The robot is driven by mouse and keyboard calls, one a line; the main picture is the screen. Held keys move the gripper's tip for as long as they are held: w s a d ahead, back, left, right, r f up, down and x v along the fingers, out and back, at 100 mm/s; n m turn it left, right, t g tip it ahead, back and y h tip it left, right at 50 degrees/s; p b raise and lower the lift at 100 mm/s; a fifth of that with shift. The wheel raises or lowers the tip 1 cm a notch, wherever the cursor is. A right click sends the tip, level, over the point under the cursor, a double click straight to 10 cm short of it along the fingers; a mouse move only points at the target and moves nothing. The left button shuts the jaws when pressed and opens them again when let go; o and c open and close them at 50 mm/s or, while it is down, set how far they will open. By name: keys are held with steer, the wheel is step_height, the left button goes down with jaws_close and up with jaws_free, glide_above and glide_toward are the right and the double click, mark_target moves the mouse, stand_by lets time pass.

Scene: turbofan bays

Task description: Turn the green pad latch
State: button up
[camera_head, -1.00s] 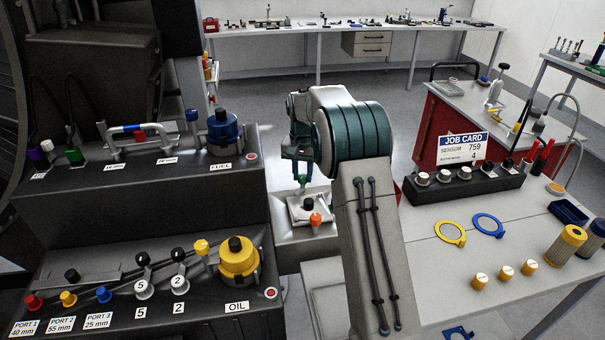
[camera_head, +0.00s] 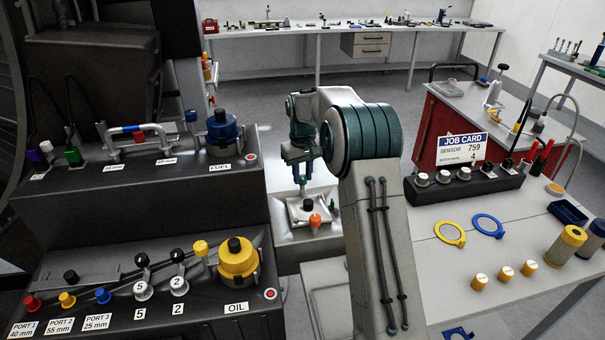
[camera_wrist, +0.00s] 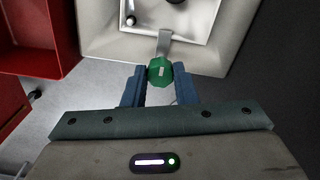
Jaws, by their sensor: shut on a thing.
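The green pad latch has a faceted green knob (camera_wrist: 160,71) on a grey lever (camera_wrist: 164,44), seen in the wrist view at the edge of a pale square pad. My gripper (camera_wrist: 160,78) is shut on the green knob, with a blue finger on each side of it. In the head view my gripper (camera_head: 302,179) points down over the pad (camera_head: 296,213), and the small green knob shows at its tips. An orange knob (camera_head: 315,220) stands at the front of the pad.
A dark console (camera_head: 150,215) with levers and yellow and blue caps stands at the left. A white workbench (camera_head: 440,275) with rings and filters is at the right. A red cabinet (camera_head: 440,130) stands behind it, and a red box wall (camera_wrist: 35,40) shows in the wrist view.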

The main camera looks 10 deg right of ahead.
mark_target(302, 177)
steer(key=shift+w+r, duration=0.1)
stand_by(0.3)
steer(key=o, duration=1)
step_height(302, 177, up, 14)
steer(key=shift+f+b, duration=0.15)
steer(key=shift+b, duration=0.4)
